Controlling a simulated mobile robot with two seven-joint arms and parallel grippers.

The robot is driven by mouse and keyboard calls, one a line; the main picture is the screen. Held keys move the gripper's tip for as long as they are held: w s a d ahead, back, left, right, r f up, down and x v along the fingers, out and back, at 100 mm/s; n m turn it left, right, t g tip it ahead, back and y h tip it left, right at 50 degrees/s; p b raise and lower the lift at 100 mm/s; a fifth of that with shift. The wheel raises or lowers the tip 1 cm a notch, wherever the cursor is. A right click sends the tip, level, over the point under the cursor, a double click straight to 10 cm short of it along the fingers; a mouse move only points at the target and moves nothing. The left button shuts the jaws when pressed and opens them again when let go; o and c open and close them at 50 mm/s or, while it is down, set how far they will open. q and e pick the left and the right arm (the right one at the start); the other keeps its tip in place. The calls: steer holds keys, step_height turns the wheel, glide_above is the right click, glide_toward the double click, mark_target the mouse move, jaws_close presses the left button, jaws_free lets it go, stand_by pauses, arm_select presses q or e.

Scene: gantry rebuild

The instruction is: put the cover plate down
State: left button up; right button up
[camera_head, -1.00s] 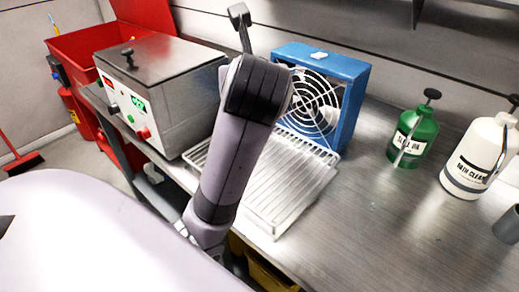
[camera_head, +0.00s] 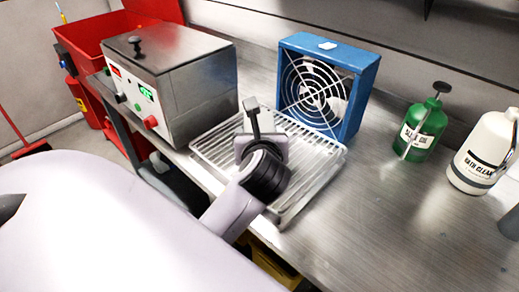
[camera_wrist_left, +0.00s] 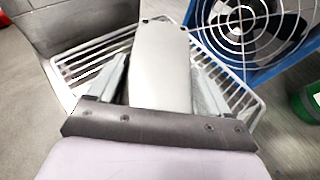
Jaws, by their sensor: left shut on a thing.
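The cover plate (camera_wrist_left: 160,60) is a long, smooth grey plate with two small holes near its far end, seen in the left wrist view. My left gripper (camera_wrist_left: 158,82) is shut on it, with one finger on each side. The plate reaches out over the wire rack (camera_wrist_left: 85,62). I cannot tell whether it touches the wires. In the head view my left gripper (camera_head: 262,146) is over the rack (camera_head: 215,147), and the plate is hard to make out behind it. My right gripper is not in view.
A blue fan (camera_head: 357,95) stands behind the rack. A steel heated box (camera_head: 190,85) with a lid is to the left. A green bottle (camera_head: 420,135) and a white bottle (camera_head: 482,155) stand on the right. The bench (camera_head: 370,225) between is clear.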

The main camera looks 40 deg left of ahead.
arm_select(q)
steer(key=shift+f, duration=2.1)
steer(key=shift+f, duration=0.1)
steer(key=o, duration=1.6)
steer(key=shift+f, duration=0.15)
